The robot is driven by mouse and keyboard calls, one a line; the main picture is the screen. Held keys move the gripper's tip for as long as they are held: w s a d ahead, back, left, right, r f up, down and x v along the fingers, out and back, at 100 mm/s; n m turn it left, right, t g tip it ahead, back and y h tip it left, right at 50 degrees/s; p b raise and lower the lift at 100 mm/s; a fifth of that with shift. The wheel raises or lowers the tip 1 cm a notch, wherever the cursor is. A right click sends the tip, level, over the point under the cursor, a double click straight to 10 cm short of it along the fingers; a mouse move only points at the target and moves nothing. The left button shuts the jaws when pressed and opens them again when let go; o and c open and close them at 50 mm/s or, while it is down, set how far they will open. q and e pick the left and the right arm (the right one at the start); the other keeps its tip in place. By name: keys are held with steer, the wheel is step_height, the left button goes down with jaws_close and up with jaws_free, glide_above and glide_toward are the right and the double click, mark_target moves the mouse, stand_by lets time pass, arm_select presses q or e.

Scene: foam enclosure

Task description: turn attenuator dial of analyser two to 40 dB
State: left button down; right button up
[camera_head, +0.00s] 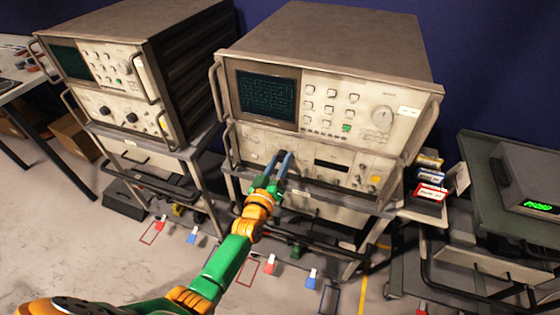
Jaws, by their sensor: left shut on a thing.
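The larger analyser (340,110) stands on a cart at the centre, with a lit screen, rows of buttons and a large round knob on its upper panel. Its lower panel (335,148) carries small knobs and a dark display. My left gripper (280,158) reaches up to the left part of that lower panel. Its two blue-grey fingers are closed on what looks like the attenuator dial, which they mostly hide. The dial's marks and setting are too small to read. My right gripper is out of view.
A second analyser (110,75) stands on a cart to the left. At the right, a dark unit (528,177) with a green readout sits on another cart, beside red, blue and yellow boxes (430,180). Cart rails and shelves lie under my left arm; small coloured blocks lie on the floor.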

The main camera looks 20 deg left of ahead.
arm_select(q)
steer(key=shift+f+m, duration=0.1)
steer(key=shift+m, duration=0.7)
steer(key=shift+c, duration=2.2)
jaws_free()
steer(key=s+p, duration=0.1)
steer(key=s, duration=0.6)
steer(key=shift+a, duration=0.1)
